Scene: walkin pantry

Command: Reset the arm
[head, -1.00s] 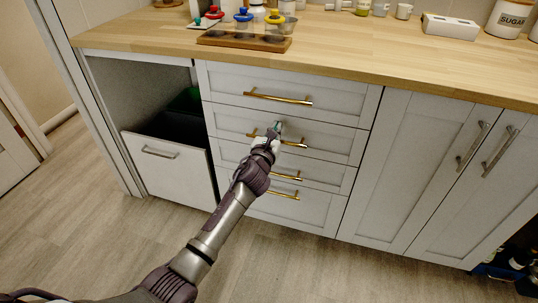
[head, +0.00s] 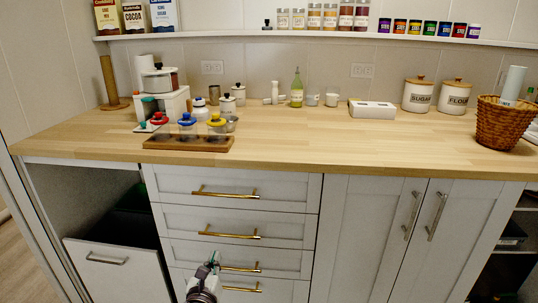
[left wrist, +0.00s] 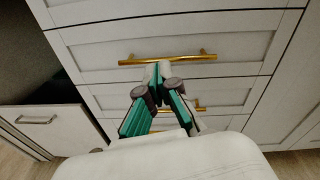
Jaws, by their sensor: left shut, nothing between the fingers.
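My left gripper (head: 213,261) shows low in the head view, in front of the white drawer stack (head: 236,186). Its fingers are together and empty. In the left wrist view the green-sided fingers of the left gripper (left wrist: 154,72) meet just below a brass handle (left wrist: 168,59). I cannot tell whether they touch the drawer front. The drawers look shut. My right gripper is in neither view.
A pull-out bin (head: 103,262) stands partly open at the left. The wooden counter (head: 330,145) holds a board with colourful-topped jars (head: 190,143), canisters (head: 420,92) and a wicker basket (head: 497,125). Double cabinet doors (head: 365,240) are at the right.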

